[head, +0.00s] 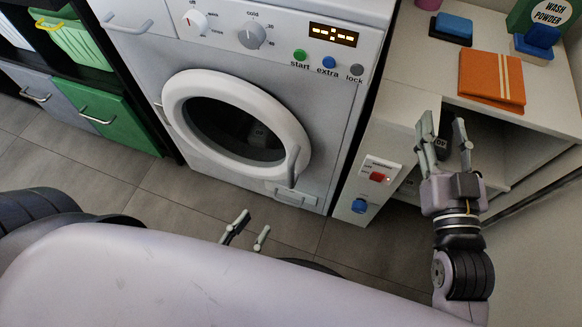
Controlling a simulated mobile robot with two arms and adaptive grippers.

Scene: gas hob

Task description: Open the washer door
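The white washer (350,95) stands in the middle of the head view. Its round door (178,105) has a white ring and dark glass and looks closed. A grey upright handle (292,166) sits on the right side of the door ring. My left gripper (255,220) is below the door, apart from it, with its two fingers spread and nothing between them; its arm is mostly hidden behind my body. My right gripper (445,119) is to the right of the washer, in front of the counter, with its fingers apart and empty.
A white counter (408,65) at right holds an orange cloth (491,78), blue sponges (454,27) and a wash powder box (545,14). A panel with a red switch (377,177) is below. Tiled floor (165,195) before the washer is free.

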